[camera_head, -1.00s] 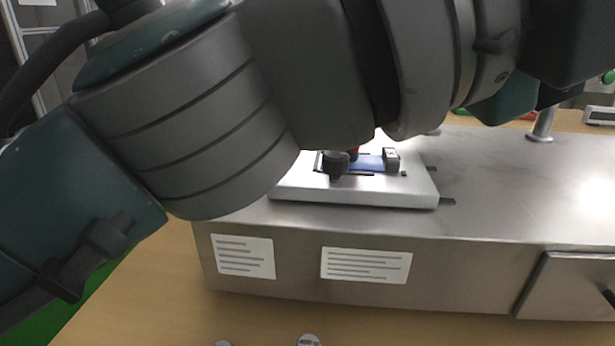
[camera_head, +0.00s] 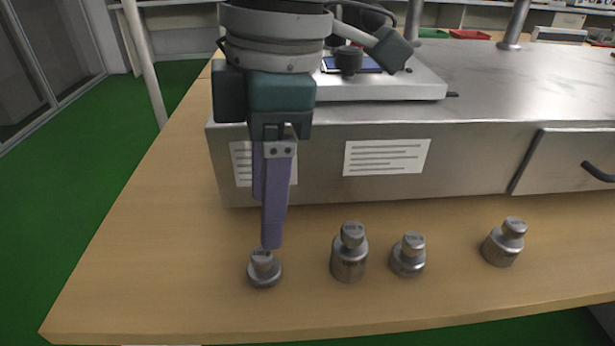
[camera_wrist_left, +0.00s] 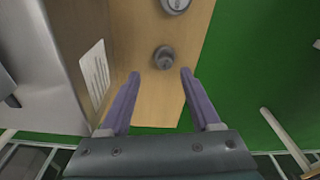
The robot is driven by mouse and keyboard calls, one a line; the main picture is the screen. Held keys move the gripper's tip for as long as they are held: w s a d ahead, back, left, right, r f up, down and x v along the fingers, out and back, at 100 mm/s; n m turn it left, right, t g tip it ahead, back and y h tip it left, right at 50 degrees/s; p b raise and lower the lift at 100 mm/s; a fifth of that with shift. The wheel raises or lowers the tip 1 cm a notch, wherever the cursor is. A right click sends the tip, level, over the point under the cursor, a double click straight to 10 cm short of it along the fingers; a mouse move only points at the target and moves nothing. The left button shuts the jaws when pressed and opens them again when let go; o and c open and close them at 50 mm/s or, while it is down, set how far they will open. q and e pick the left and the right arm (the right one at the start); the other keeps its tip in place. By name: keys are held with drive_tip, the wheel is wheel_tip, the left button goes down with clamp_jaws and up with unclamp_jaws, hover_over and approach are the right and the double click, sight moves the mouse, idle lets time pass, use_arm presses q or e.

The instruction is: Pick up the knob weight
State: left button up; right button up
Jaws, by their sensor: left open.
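Several metal weights with knobs stand upright on the wooden table. A short knob weight (camera_head: 264,272) is at the far left of the row, and it also shows in the left wrist view (camera_wrist_left: 164,58). To its right stand a taller knob weight (camera_head: 349,260), a small one (camera_head: 408,260) and another (camera_head: 501,248). My left gripper (camera_head: 268,240) points down, just above and behind the leftmost weight. In the left wrist view its fingers (camera_wrist_left: 160,75) are apart and empty, with that weight just beyond the gap between the tips. My right gripper is not in view.
A steel bench (camera_head: 470,155) with paper labels (camera_head: 388,157) rises close behind the weights. A white device (camera_head: 400,90) sits on top of it. The table's left edge and front edge lie near the leftmost weight. Bare wood lies left of it.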

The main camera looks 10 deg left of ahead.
sight(261, 254)
use_arm(q)
drive_tip(key=f, duration=0.3)
drive_tip(key=s+f, duration=0.1)
drive_tip(key=f, duration=0.1)
drive_tip(key=shift+s+a+f, duration=0.1)
drive_tip(key=shift+a+f, duration=0.15)
drive_tip(key=shift+a, duration=0.05)
clamp_jaws()
